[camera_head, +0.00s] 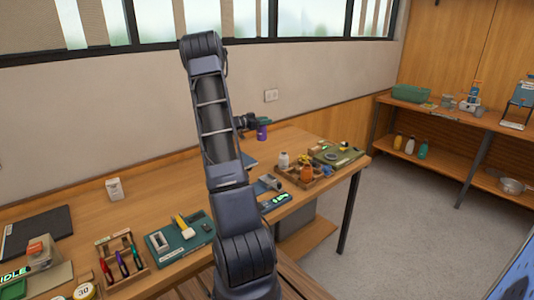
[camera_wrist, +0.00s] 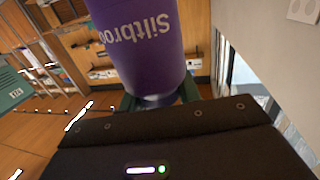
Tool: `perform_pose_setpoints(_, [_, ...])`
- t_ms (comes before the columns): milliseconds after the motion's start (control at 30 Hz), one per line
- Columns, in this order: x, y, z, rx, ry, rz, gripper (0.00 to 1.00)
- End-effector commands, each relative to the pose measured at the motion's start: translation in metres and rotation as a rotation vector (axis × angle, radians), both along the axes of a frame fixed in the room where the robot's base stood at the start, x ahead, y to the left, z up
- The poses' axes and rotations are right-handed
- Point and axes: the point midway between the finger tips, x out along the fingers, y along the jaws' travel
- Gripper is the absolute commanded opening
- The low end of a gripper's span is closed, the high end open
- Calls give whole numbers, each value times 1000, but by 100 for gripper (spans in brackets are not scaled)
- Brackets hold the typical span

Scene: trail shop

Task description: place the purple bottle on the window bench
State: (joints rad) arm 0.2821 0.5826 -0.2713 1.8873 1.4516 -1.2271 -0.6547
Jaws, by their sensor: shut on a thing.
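The purple bottle (camera_head: 262,132) is held in my gripper (camera_head: 262,122), over the far part of the wooden bench (camera_head: 290,140) below the windows. I cannot tell whether the bottle's base touches the bench top. In the wrist view, the purple bottle (camera_wrist: 138,38) fills the top middle, with pale lettering that reads upside down. My gripper (camera_wrist: 160,98) is shut on it, a dark green finger on each side. My arm hides part of the bench in the head view.
A shelf unit (camera_head: 455,118) stands at the right. Bare bench top shows near the bottle.

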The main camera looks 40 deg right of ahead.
Motion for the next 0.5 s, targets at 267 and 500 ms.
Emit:
perform_pose_setpoints(267, [0, 0, -63, 2, 4, 1, 0])
perform_pose_setpoints(500, [0, 0, -105, 0, 2, 1, 0])
